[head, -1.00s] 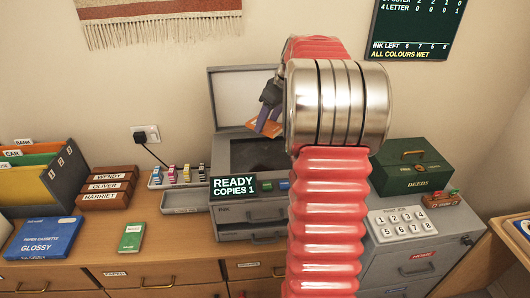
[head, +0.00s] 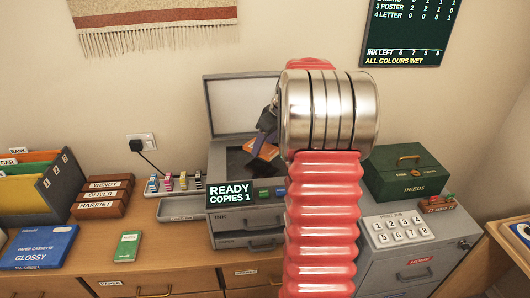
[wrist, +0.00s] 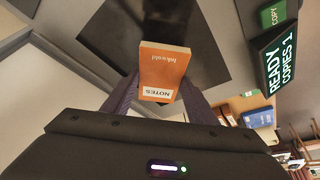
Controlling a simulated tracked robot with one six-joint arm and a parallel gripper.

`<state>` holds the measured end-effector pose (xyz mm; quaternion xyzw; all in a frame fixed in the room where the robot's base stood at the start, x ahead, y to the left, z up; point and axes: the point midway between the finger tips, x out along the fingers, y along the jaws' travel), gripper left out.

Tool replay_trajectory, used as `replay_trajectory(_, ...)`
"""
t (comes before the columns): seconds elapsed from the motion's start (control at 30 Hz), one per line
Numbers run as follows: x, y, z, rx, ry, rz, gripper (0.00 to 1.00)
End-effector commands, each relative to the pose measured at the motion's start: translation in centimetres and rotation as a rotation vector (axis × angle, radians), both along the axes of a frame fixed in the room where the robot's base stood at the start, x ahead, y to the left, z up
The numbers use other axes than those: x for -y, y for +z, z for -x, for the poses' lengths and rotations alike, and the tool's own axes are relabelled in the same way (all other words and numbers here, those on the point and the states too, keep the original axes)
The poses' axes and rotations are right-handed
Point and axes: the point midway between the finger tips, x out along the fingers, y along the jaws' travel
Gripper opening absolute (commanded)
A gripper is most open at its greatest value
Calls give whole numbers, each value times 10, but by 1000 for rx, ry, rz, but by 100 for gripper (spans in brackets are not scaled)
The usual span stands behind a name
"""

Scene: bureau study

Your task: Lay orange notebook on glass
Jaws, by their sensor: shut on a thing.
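The orange notebook (wrist: 164,70), marked "NOTES", is held between the fingers of my gripper (wrist: 158,97) in the wrist view. In the head view the notebook (head: 262,150) is small and tilted, partly hidden by my arm. My gripper (head: 267,130) is shut on it. The dark glass (wrist: 140,32) of the copier lies beyond the notebook in the wrist view. In the head view the glass (head: 236,160) shows under the raised lid, with its right part hidden by my arm. I cannot tell whether the notebook touches the glass.
The copier lid (head: 250,105) stands open behind the glass. The copier's front sign (head: 230,193) reads "READY COPIES 1". Ink cartridges (head: 175,182) stand to the left. A green deeds box (head: 408,172) and a number keypad (head: 397,228) are to the right.

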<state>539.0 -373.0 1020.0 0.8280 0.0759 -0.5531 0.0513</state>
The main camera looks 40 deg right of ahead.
Motion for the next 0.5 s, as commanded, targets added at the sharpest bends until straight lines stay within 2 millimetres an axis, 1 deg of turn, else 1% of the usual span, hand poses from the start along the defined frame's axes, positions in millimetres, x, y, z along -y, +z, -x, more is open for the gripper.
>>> replay_trajectory(0.3,-1,-33,0,-1,1,-2,26)
replay_trajectory(0.4,-1,-37,0,-1,1,-2,26)
replay_trajectory(0.5,-1,-37,0,-1,1,0,26)
